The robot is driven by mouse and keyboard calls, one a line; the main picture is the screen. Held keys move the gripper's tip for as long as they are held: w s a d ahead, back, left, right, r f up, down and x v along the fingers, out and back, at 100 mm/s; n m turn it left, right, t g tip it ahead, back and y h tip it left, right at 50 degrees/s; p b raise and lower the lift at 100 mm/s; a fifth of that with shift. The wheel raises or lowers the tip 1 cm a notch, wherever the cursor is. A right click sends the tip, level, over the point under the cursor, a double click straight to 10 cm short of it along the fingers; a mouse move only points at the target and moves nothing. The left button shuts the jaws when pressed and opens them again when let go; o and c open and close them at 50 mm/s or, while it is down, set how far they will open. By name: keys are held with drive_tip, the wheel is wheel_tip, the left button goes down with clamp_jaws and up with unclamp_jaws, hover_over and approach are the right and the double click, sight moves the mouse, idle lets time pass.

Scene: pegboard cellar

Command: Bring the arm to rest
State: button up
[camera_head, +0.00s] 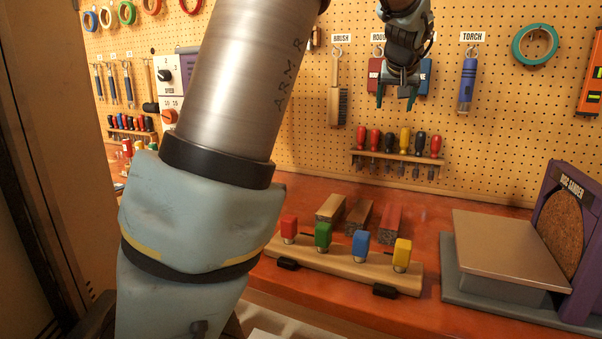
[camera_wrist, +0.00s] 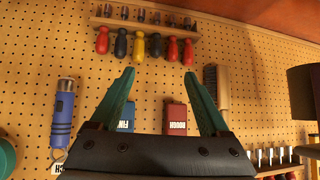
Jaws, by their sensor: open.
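My gripper (camera_head: 397,98) is high in the head view, in front of the pegboard, above the screwdriver rack. Its fingers point down there. In the wrist view my gripper (camera_wrist: 160,95) shows two green fingers spread well apart with nothing between them. Behind them are a blue block (camera_wrist: 126,118) and a red block (camera_wrist: 174,119) hanging on the board; in the head view the red block (camera_head: 374,76) and the blue block (camera_head: 425,78) are partly hidden by the gripper. My arm fills the left middle of the head view and hides part of the bench.
A screwdriver rack (camera_head: 398,156), a brush (camera_head: 334,105) and a blue torch (camera_head: 467,84) are on the pegboard. A rack with coloured handles (camera_head: 347,269) stands on the red bench (camera_head: 420,212). A disc sander (camera_head: 566,240) stands at right.

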drive_tip(key=s+a+f+g+y+p, duration=0.1)
drive_tip(key=a+f+p, duration=0.1)
drive_tip(key=a, duration=0.3)
drive_tip(key=s+a+f+g+p, duration=0.1)
drive_tip(key=a+f, duration=0.1)
drive_tip(key=a, duration=0.4)
drive_tip(key=s+a+f+n+g+p, duration=0.1)
drive_tip(key=s+a+f+p, duration=0.3)
drive_tip(key=s+a, duration=0.6)
drive_tip(key=s+a+f+n+g+y+p, duration=0.1)
drive_tip(key=s+a+f+g+p, duration=0.3)
drive_tip(key=s+a, duration=0.6)
drive_tip(key=s+p, duration=0.1)
drive_tip(key=s, duration=0.2)
drive_tip(key=shift+a+g+p, duration=0.2)
drive_tip(key=shift+g+p, duration=0.1)
drive_tip(key=shift+w, duration=0.1)
wheel_tip(320, 180, down, 4)
drive_tip(key=b, duration=0.4)
drive_tip(key=shift+f, duration=0.15)
